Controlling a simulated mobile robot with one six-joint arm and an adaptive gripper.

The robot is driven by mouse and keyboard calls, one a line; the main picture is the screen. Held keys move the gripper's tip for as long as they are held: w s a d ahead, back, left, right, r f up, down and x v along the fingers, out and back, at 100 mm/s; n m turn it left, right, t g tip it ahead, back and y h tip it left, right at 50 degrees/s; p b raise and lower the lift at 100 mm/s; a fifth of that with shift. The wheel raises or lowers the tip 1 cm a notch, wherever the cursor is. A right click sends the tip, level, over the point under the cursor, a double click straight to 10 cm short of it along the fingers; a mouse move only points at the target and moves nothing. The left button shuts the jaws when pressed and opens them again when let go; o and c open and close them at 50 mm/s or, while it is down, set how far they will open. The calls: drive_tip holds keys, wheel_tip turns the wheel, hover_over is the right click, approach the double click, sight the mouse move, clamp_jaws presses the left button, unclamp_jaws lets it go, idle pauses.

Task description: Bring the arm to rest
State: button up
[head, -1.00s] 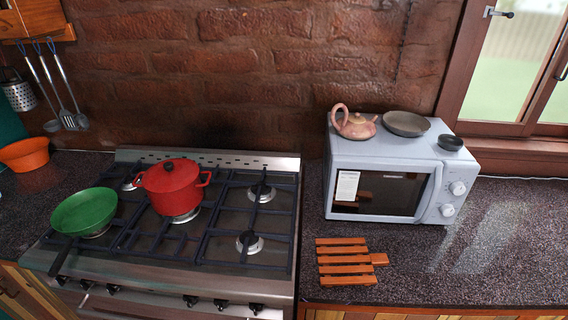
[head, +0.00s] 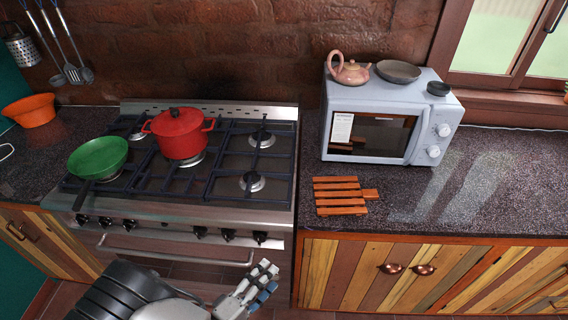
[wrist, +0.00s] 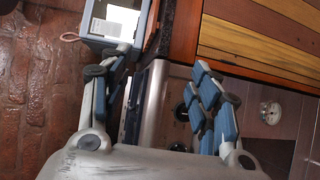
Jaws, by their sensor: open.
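My gripper (head: 262,285) shows at the bottom middle of the head view, low in front of the stove and beside the wooden cabinet front. In the wrist view my gripper (wrist: 165,95) has its two blue-padded fingers spread apart, with nothing between them. The dark part of my arm (head: 125,290) shows at the bottom left of the gripper in the head view.
The stove (head: 225,215) holds a red pot (head: 180,135) and a green pan (head: 98,157). A microwave (head: 395,90) with a teapot (head: 348,70) on top stands right, behind a wooden trivet (head: 340,195). The counter (head: 500,190) is clear at far right.

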drive_tip(key=s+d+r+m+g, duration=0.2)
drive_tip(key=d+r+m+g, duration=0.5)
drive_tip(key=d+r+g, duration=0.65)
drive_tip(key=s+d+r+m+t+y, duration=0.1)
drive_tip(key=s+d+r+t+y, duration=0.1)
drive_tip(key=s+r+y, duration=0.3)
drive_tip(key=s+d+r+m+t+y, duration=0.2)
drive_tip(key=s+d+r+t+y, duration=0.1)
drive_tip(key=r, duration=0.7)
drive_tip(key=shift+s+d+m+y, duration=0.3)
drive_tip(key=shift+s+y, duration=0.6)
drive_tip(key=shift+y, duration=0.3)
